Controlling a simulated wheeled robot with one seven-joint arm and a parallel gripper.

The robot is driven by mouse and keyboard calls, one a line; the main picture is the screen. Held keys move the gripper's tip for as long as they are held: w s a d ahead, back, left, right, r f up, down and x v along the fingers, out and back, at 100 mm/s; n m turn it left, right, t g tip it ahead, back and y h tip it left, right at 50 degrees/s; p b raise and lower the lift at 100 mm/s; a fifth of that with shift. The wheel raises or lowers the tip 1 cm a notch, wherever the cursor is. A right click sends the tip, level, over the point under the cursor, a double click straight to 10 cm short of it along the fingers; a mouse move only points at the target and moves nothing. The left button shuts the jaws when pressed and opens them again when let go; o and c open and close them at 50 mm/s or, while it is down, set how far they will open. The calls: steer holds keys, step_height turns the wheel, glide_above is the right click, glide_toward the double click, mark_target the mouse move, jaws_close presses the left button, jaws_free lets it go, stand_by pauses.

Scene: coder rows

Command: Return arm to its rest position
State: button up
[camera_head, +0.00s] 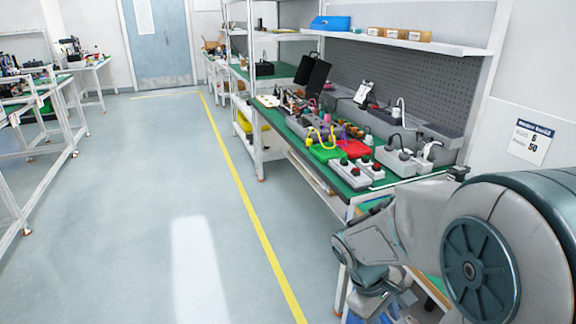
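My arm reaches in from the right edge of the head view. It bends in front of the near end of the green-topped workbench (353,187). Its lower links and end point down at the bottom right, beside the bench. My gripper's fingertips cannot be made out there, so I cannot tell whether it is open or shut. I see nothing clearly held.
The bench carries grey boxes with red and black buttons (356,173), a red tray (353,149) and a green tray (324,152). A shelf (440,46) hangs above. White-framed tables stand at left. The floor (120,215) between is clear, with a yellow line (247,211).

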steer(key=s+a+r+m+t+y+p, duration=0.2)
steer(key=r+m+p, duration=0.1)
steer(key=r, duration=0.5)
steer(key=s+a+r+m+t+y+p, duration=0.2)
steer(key=s+r+m+p, duration=0.1)
steer(key=r, duration=0.5)
steer(key=shift+s+a+r+m+y+p, duration=0.35)
steer(key=shift+m+p, duration=0.2)
steer(key=shift+m, duration=0.25)
